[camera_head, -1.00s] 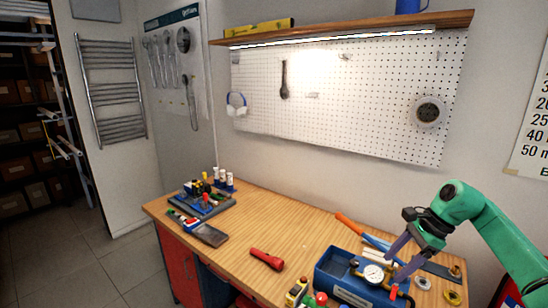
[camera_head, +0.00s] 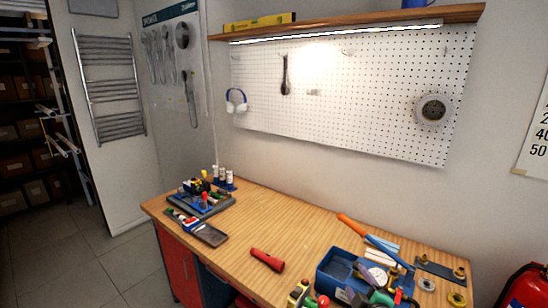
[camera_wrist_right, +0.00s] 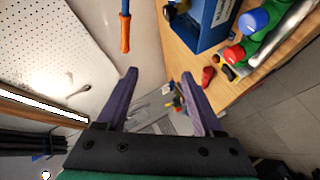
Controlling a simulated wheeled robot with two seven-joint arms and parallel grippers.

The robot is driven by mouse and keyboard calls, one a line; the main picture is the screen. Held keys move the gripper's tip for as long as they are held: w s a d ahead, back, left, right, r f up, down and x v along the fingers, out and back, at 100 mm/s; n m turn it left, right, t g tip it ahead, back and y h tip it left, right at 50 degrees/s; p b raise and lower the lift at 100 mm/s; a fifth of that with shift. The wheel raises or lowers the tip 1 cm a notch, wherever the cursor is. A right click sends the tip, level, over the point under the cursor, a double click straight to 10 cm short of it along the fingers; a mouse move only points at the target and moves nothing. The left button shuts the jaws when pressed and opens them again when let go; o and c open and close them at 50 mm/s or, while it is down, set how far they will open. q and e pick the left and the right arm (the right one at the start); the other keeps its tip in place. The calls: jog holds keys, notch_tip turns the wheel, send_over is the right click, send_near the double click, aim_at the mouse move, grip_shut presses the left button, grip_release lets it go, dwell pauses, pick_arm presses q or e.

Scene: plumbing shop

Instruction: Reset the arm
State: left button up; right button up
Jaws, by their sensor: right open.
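In the right wrist view, my right gripper (camera_wrist_right: 158,88) has its two purple fingers spread wide apart with nothing between them. In the head view, only a little of what may be this arm shows at the bottom right edge, in front of the blue tool box (camera_head: 333,268), so its exact place there is hard to tell. My left gripper is not in view.
The wooden workbench (camera_head: 290,225) carries a red flashlight (camera_head: 267,260), an orange-handled tool (camera_head: 352,226) and a grey tray of parts (camera_head: 212,207). A pegboard (camera_head: 330,110) and shelf (camera_head: 350,24) are behind. A red extinguisher (camera_head: 525,288) stands at right. The bench's middle is clear.

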jog(key=s+d+f+m+g, duration=0.1)
jog(key=s+f+m+g, duration=0.45)
jog(key=s, duration=0.65)
jog(key=s+d+f+m+g, duration=0.1)
jog(key=s+f+m+g, duration=0.5)
jog(key=s, duration=0.6)
notch_tip(320, 180, down, 31)
jog(key=s+n+b, duration=0.2)
jog(key=b, duration=0.5)
jog(key=s+d+f+g+b, duration=0.1)
jog(key=s+d+f+b, duration=0.2)
jog(key=s+f, duration=1.3)
notch_tip(320, 180, down, 3)
jog(key=shift+s+f+b, duration=0.1)
jog(key=shift+s+b, duration=0.1)
jog(key=shift+b, duration=0.65)
jog(key=shift+d+g, duration=0.1)
jog(key=shift+g, duration=0.15)
